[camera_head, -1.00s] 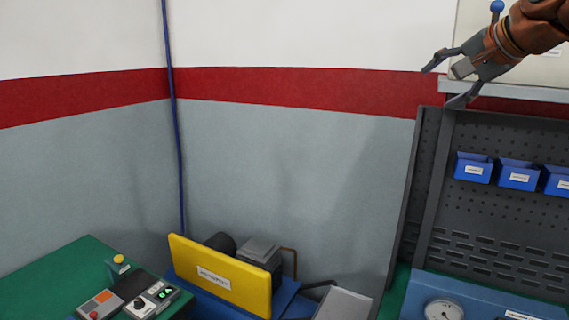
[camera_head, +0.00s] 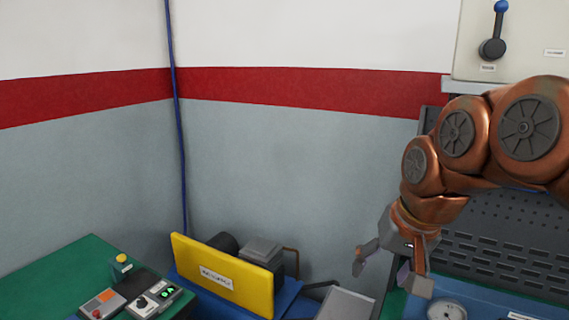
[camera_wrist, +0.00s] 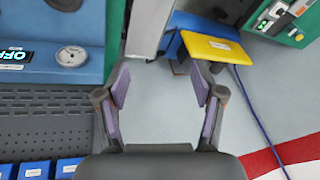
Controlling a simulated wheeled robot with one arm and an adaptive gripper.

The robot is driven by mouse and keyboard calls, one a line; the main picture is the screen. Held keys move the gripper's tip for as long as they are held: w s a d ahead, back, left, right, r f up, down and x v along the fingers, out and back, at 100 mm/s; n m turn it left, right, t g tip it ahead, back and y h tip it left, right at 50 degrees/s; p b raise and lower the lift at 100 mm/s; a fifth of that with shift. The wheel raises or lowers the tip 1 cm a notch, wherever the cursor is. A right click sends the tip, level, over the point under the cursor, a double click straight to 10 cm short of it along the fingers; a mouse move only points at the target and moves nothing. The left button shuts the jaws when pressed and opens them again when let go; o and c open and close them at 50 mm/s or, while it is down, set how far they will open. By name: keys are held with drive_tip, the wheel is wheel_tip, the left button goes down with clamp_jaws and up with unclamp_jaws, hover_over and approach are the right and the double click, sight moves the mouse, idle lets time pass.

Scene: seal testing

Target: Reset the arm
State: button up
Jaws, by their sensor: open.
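My gripper (camera_head: 392,275) is open and empty in the head view, at the lower right, pointing downward with its fingers apart. My copper-coloured arm reaches in from the right edge and bends down to it. In the wrist view my gripper (camera_wrist: 160,95) shows two fingers spread wide with nothing between them. Through the gap I see grey wall and part of a grey panel. The fingers appear in front of the pegboard and gauge area in the head view; I cannot tell the exact distance.
A yellow labelled panel (camera_head: 222,277) stands on a blue base beside a dark motor. A green bench (camera_head: 50,280) with control boxes is at lower left. A gauge (camera_head: 446,311) sits below the pegboard (camera_head: 480,258). A blue-knobbed lever (camera_head: 500,8) is on the upper right box.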

drive_tip(key=s+d+f+n+g+h, duration=0.1)
drive_tip(key=s+f+g, duration=0.4)
drive_tip(key=s+f, duration=1.3)
drive_tip(key=shift+s+d+f+n+h, duration=0.2)
drive_tip(key=shift+s+d+n+h, duration=0.15)
drive_tip(key=shift+s+d, duration=0.6)
drive_tip(key=shift+s+a, duration=0.2)
drive_tip(key=shift+a, duration=0.05)
drive_tip(key=shift+c, duration=0.3)
idle(2.5)
